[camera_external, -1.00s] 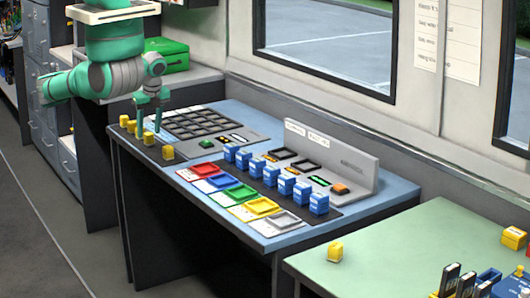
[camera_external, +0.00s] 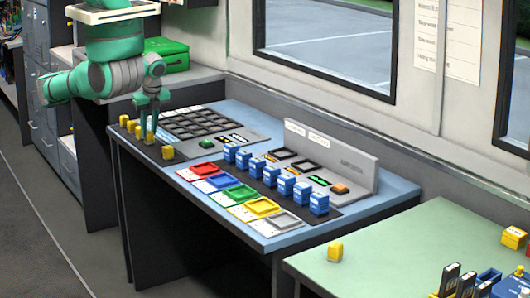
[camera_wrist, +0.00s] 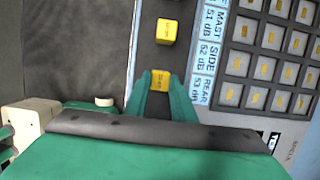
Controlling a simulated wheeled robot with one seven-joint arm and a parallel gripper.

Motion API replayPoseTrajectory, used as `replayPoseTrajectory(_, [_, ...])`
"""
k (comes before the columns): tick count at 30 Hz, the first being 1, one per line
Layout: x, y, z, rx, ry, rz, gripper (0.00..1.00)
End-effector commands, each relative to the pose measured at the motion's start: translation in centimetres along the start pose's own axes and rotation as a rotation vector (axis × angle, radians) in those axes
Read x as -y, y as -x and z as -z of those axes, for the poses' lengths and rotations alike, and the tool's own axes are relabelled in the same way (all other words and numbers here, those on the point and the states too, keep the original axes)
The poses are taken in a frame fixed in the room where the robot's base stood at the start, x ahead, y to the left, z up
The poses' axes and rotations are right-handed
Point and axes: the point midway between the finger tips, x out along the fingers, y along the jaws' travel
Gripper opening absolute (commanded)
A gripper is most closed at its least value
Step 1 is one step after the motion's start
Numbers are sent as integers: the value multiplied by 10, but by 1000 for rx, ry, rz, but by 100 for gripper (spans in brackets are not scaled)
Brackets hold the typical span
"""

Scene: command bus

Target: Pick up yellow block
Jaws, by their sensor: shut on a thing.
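My gripper (camera_external: 149,130) is at the left end of the blue-topped console, over a row of small yellow blocks. Its green fingers point down and are shut on one yellow block (camera_external: 149,139). In the wrist view this yellow block (camera_wrist: 160,79) sits between the two fingertips (camera_wrist: 160,88), its lower part hidden. It appears to be still at the level of the dark strip. Another yellow block (camera_wrist: 166,31) stands apart, beyond the fingers; in the external view a separate block (camera_external: 168,152) stands right of the gripper.
A grey button panel (camera_external: 203,124) lies right of the gripper. Coloured trays (camera_external: 233,187) and a row of blue blocks (camera_external: 272,175) are further right. A green case (camera_external: 168,54) stands behind.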

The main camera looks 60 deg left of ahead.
Motion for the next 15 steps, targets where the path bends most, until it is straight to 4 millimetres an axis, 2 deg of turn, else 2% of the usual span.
replayPoseTrajectory(6, [0,26,-8,2,-1,1,0])
replayPoseTrajectory(8, [-5,36,-3,0,-2,2,0])
replayPoseTrajectory(15, [-31,96,17,3,-3,2,0])
